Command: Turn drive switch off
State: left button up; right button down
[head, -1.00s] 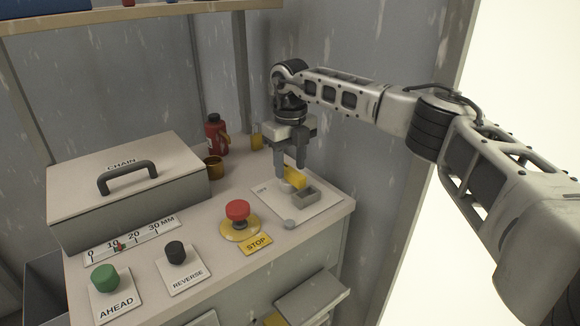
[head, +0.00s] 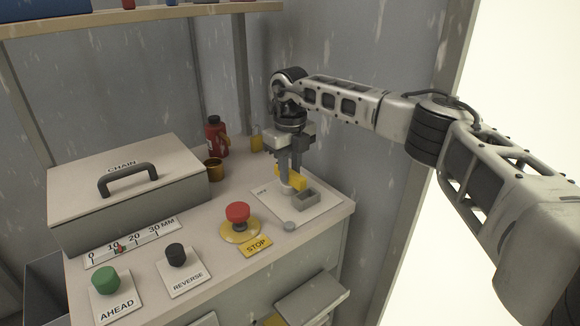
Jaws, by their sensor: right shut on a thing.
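The drive switch is at the right end of the bench top. Its white plate (head: 322,206) carries a small label at its left edge that seems to read OFF. My left gripper is not in view.
A red stop button (head: 238,211) stands just left of the plate. Black REVERSE (head: 175,254) and green AHEAD (head: 104,279) buttons lie further left. A CHAIN box (head: 125,190), a brown cup (head: 214,169) and a red bottle (head: 215,136) stand behind.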

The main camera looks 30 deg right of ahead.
jog(key=shift+r+n+p, duration=0.2)
jog(key=shift+n+p, duration=0.5)
jog(key=shift+n, duration=0.3)
jog(key=n+p, duration=0.1)
jog(key=n, duration=0.1)
jog(key=shift+n, duration=0.4)
jog(key=n+p, duration=0.1)
jog(key=n, duration=0.8)
jog(key=shift+w+f+p, duration=0.1)
jog(key=shift+p, duration=0.25)
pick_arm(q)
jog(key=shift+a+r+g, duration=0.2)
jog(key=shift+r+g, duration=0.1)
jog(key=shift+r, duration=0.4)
pick_arm(e)
jog(key=shift+n, duration=1.8)
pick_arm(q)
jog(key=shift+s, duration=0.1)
pick_arm(e)
jog(key=c, duration=1.2)
grip_release()
jog(key=shift+c, duration=0.2)
